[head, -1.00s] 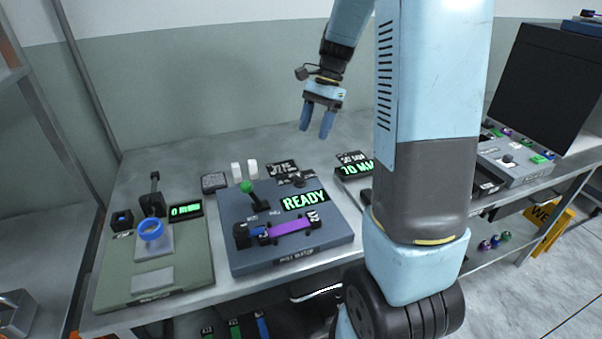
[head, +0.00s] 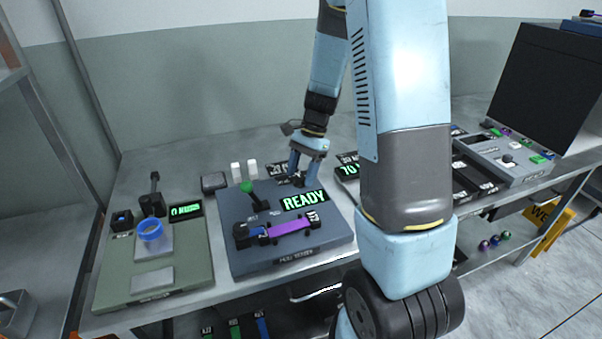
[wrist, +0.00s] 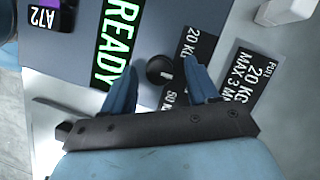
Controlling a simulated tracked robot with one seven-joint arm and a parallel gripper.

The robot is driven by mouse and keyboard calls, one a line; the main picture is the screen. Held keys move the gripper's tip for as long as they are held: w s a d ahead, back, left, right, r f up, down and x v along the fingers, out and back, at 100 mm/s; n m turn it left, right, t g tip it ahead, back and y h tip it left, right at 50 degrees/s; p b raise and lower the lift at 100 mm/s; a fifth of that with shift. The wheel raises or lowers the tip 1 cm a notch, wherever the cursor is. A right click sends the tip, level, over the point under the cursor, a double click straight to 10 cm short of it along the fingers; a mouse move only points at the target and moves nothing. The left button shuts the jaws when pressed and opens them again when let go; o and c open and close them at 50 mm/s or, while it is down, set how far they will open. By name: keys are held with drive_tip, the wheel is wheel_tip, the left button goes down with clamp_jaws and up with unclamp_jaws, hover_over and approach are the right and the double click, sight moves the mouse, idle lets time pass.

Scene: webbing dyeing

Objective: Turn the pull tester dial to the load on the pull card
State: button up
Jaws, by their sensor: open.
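The blue-grey pull tester (head: 335,240) stands on the bench, with its green READY display (head: 304,201) lit. Its dial (wrist: 160,70) is a round black knob with a light mark, between 20 KG and 50 KG labels in the wrist view. My gripper (head: 299,181) is open and points down over the dial at the tester's back right. In the wrist view my open gripper (wrist: 162,88) has one finger on each side of the knob; I cannot tell whether they touch it. The pull card (wrist: 243,75) reads 20 KG, MAX 3 MM, and lies beside the tester.
A purple webbing strap (head: 287,228) lies clamped on the tester, near a green-knobbed lever (head: 247,187). Two white blocks (head: 244,172) stand behind it. A green station (head: 192,270) with a blue ring is at left, and another display (head: 347,171) at right.

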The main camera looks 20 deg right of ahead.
drive_tip(key=shift+s+a+f, duration=0.1)
drive_tip(key=shift+f, duration=0.15)
drive_tip(key=shift+c, duration=0.3)
drive_tip(key=c, duration=1)
drive_tip(key=n, duration=0.2)
drive_tip(key=n+g+h, duration=0.1)
drive_tip(key=n, duration=0.1)
drive_tip(key=shift+w+n, duration=0.2)
drive_tip(key=shift+n, duration=0.1)
drive_tip(key=shift+a+n+g+h, duration=0.1)
drive_tip(key=shift+n+g+h, duration=0.25)
drive_tip(key=shift+n, duration=0.75)
drive_tip(key=shift+a+n+g+h, duration=0.1)
drive_tip(key=shift+n+g+h, duration=0.25)
drive_tip(key=shift+n, duration=0.75)
